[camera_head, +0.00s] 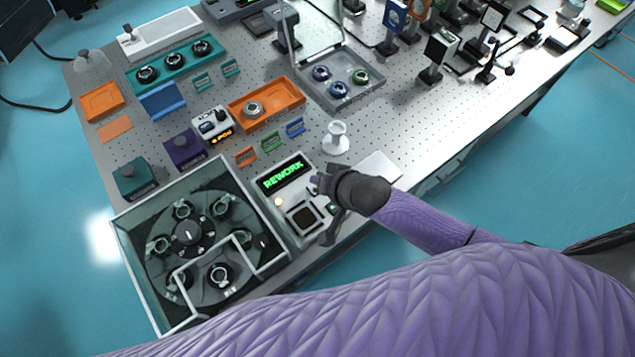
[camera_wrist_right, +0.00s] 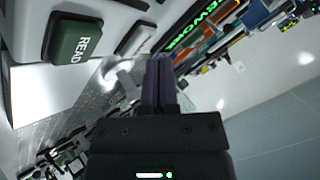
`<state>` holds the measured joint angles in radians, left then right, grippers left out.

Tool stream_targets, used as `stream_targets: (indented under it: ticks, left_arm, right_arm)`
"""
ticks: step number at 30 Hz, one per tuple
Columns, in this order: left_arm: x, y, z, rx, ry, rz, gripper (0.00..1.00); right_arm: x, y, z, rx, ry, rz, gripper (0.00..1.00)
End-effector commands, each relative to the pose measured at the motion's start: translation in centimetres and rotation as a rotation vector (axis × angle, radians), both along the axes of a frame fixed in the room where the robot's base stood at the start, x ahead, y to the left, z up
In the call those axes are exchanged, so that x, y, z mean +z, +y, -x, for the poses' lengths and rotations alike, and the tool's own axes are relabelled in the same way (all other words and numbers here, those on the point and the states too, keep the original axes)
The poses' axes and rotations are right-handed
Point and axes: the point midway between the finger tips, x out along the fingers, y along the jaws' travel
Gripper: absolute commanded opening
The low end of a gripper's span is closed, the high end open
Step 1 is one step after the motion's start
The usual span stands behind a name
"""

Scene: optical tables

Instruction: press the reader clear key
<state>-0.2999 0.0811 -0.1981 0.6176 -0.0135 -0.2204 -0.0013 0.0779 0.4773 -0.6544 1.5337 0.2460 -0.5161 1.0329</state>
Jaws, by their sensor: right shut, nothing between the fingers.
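The reader (camera_head: 300,197) is a pale box with a dark display (camera_head: 285,175) reading "REWORK" in green; it stands at the table's front edge. The display also shows in the right wrist view (camera_wrist_right: 190,35). I cannot confirm that the grey key is the clear key. My right gripper (camera_head: 317,183) is shut and empty over the reader's right side, by the keys. Its fingers (camera_wrist_right: 160,80) hide part of the panel; contact cannot be told. My left gripper is out of view.
A glass-walled box with a rotor (camera_head: 188,235) stands left of the reader. A white spool-shaped stand (camera_head: 336,138) is just behind my gripper. An orange tray (camera_head: 265,104) and small coloured holders lie further back. A pale flat plate (camera_head: 380,167) lies to the right.

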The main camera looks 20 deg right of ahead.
Motion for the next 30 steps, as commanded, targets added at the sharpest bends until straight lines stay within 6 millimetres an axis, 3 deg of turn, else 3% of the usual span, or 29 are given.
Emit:
stream_targets:
  ticks: [14,30]
  left_arm:
    - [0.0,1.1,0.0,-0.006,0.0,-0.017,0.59]
    - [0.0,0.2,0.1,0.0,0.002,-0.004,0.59]
  right_arm:
    - [0.0,0.0,0.0,0.0,0.0,0.0,0.0]
    - [-0.1,0.0,0.0,0.0,0.0,0.0,0.0]
